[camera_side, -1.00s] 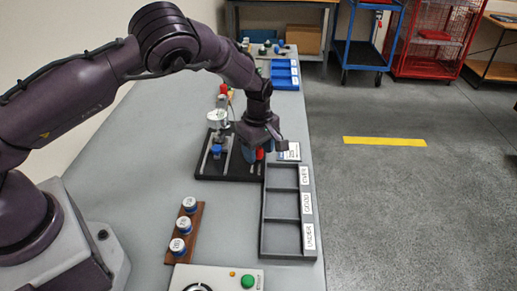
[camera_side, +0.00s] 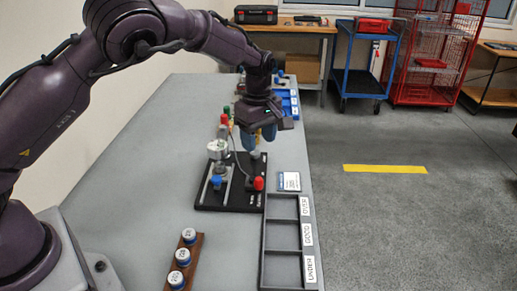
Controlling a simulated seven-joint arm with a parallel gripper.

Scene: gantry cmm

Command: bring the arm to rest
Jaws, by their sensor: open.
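My gripper (camera_side: 260,143) hangs above the back right part of the black gauge fixture (camera_side: 208,202), its blue fingers pointing down. It is open, and I see nothing held between the fingers. A small grey piece (camera_side: 255,155) shows just below the fingertips; I cannot tell whether they touch it. The fixture carries a blue knob (camera_side: 216,182), a red knob (camera_side: 259,183) and a white round dial (camera_side: 217,149). My arm reaches in from the left, bent over the table.
A grey three-slot tray labelled OVER, GOOD, UNDER (camera_side: 264,240) looks empty at the table's right edge. A wooden rack (camera_side: 198,245) holds three white-topped cylinders. A small card (camera_side: 289,181) lies behind the tray. A blue bin (camera_side: 290,103) stands far back. The left table area is clear.

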